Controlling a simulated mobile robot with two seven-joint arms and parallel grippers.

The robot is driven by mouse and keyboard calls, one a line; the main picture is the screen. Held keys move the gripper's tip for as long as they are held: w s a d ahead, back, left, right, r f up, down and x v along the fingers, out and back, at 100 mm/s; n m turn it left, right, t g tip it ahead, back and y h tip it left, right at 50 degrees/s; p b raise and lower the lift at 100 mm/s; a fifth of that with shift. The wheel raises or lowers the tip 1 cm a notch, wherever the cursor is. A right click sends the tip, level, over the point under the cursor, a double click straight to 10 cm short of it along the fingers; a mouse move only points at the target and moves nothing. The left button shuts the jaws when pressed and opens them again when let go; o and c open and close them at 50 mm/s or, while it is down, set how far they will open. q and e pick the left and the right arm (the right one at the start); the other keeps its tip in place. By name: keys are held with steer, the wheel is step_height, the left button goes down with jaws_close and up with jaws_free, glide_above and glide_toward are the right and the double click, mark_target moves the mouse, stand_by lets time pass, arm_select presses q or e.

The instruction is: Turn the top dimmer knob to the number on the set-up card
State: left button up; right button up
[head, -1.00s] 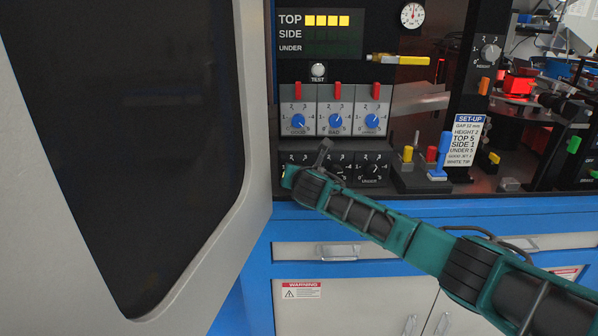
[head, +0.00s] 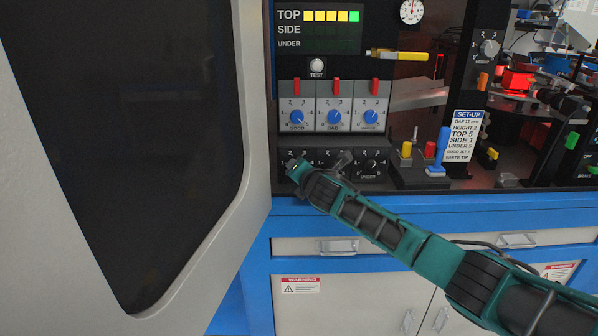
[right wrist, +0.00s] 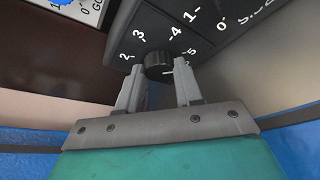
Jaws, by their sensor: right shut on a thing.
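The top dimmer knob (right wrist: 157,62) is a black knob on a dark panel with white numbers, in the right wrist view. My right gripper (right wrist: 160,84) is shut on it, one finger on each side. A short pale mark at the knob's edge lies on the side of the 5. In the head view my right arm hides this knob. The set-up card (head: 464,136) reads TOP 5 and SIDE 1. On the display (head: 318,30), the TOP row has several yellow blocks and a green one at its right end. My left gripper is out of view.
The under dimmer knob (head: 371,164) sits to the right on the same panel. Blue knobs (head: 333,117) with red tabs are above. A large grey door (head: 240,225) with a dark window stands close on the left. A blue lever (head: 441,146) is to the right.

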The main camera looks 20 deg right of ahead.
steer(key=o, duration=1)
steer(key=shift+o, duration=0.2)
steer(key=shift+s, duration=0.1)
steer(key=v, duration=1.2)
steer(key=shift+s+r+p, duration=0.2)
steer(key=shift+s+p, duration=0.15)
steer(key=shift+p, duration=0.05)
steer(key=shift+d, duration=0.1)
steer(key=s+a+f+m+g+y, duration=0.1)
steer(key=s+a+f+m+y, duration=0.15)
steer(key=s+f+m, duration=0.45)
steer(key=s+a+f+m+g+y, duration=0.1)
steer(key=s+a+f+m+g, duration=0.1)
steer(key=s+a+f+m, duration=0.5)
steer(key=s+d+f+m, duration=0.3)
steer(key=s+f+m, duration=0.2)
steer(key=s, duration=0.2)
steer(key=s+d+f+m+g+h, duration=0.1)
steer(key=s+d+f+m, duration=0.2)
steer(key=s+f+m, duration=0.2)
steer(key=s+f, duration=0.1)
steer(key=s, duration=0.2)
steer(key=shift+s+f, duration=0.15)
steer(key=shift+f, duration=0.05)
